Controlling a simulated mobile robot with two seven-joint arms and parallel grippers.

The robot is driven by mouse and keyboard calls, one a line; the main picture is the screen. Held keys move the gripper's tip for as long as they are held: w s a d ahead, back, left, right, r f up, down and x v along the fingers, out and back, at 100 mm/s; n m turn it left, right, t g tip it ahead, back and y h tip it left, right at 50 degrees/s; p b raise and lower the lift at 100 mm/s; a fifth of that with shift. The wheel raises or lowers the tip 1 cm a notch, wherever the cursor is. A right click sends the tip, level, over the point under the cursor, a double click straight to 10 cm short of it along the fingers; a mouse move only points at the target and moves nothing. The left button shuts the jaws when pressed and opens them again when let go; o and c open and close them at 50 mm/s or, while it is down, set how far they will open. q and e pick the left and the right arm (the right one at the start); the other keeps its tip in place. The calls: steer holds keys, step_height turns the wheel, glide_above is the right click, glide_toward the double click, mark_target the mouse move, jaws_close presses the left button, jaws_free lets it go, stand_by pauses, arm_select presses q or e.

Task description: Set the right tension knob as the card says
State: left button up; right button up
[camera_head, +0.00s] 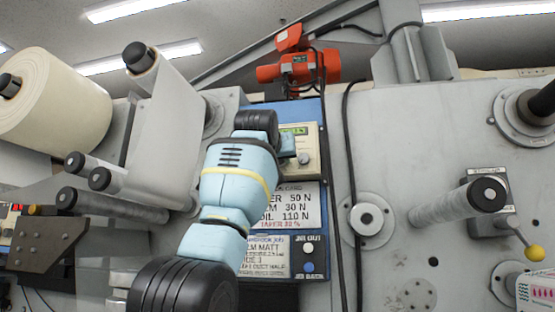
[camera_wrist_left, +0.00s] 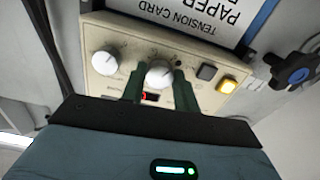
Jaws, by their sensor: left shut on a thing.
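A beige control panel (camera_head: 308,142) sits above the tension card (camera_head: 297,208), whose visible lines read "…ER 50 N", "…M 30 N", "…OIL 110 N" and "TAPER 30 %". In the upside-down left wrist view, the panel carries two white knobs side by side. My left gripper (camera_wrist_left: 160,88) is shut on the middle white knob (camera_wrist_left: 159,72), a finger on each side. The other white knob (camera_wrist_left: 105,63) stands free; it shows in the head view (camera_head: 304,158) as the panel's right-hand knob. My left arm hides the held knob and part of the display in the head view.
A job card (camera_head: 262,252) below reads partly "…LM MATT". Beside it are a white button (camera_head: 308,249) and a blue button (camera_head: 309,267). A lit yellow button (camera_wrist_left: 227,86) and a dark button (camera_wrist_left: 206,71) sit beside the held knob. A black cable (camera_head: 347,170) hangs right of the panel.

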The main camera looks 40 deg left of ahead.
arm_select(q)
steer(key=shift+m, duration=0.3)
steer(key=m, duration=2.4)
steer(key=shift+a+r, duration=0.1)
stand_by(0.4)
steer(key=o, duration=1)
steer(key=shift+s, duration=0.1)
